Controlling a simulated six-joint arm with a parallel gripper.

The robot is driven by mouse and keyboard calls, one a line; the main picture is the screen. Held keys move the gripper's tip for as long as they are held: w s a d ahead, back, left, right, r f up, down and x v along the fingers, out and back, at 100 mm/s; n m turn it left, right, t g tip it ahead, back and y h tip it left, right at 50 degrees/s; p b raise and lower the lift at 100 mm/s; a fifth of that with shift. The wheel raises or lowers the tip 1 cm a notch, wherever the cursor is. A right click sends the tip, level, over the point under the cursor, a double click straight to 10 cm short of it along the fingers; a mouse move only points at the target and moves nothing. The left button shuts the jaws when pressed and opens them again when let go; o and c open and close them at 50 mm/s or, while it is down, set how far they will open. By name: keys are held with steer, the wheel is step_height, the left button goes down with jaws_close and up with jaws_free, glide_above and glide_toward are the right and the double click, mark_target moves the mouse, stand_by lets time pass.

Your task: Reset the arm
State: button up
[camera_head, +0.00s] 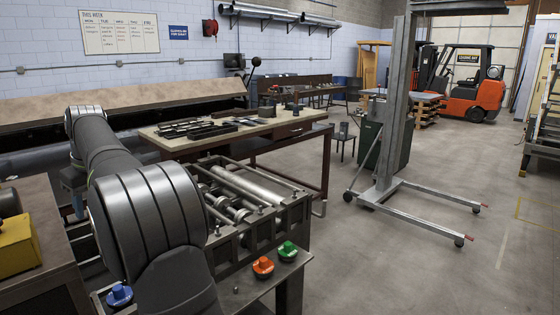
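My grey arm fills the left foreground. It rises from the bottom edge to a large ribbed joint, then reaches back and left to a smaller joint at the upper left. Something bluish-grey shows below that far joint, partly behind my arm. I cannot tell whether it is part of my wrist. No gripper fingers can be made out, and I see nothing held.
A roller machine (262,232) stands close on the right of my arm, with orange (263,267), green (288,250) and blue (119,295) knobs in front. A workbench (245,140) with tools is behind. A lift stand (393,110) and forklift (470,85) stand right. Open floor lies lower right.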

steer(key=o, duration=1)
steer(key=shift+o, duration=0.5)
steer(key=shift+f, duration=0.25)
step_height(320, 180, down, 7)
steer(key=d+m+t+y, duration=0.1)
steer(key=d+t+y, duration=0.2)
steer(key=s+d+f+m+t+y, duration=0.2)
steer(key=s+d+f+t, duration=0.1)
steer(key=s+d+f, duration=0.4)
steer(key=s+d+f+m+t+y, duration=0.1)
steer(key=s+d+f+m+t, duration=0.1)
steer(key=s+d+f, duration=0.6)
steer(key=w+a+f, duration=0.2)
steer(key=w+a, duration=0.2)
steer(key=a, duration=0.4)
steer(key=shift+w+a+f, duration=0.2)
steer(key=shift+w+a, duration=0.2)
steer(key=v, duration=1)
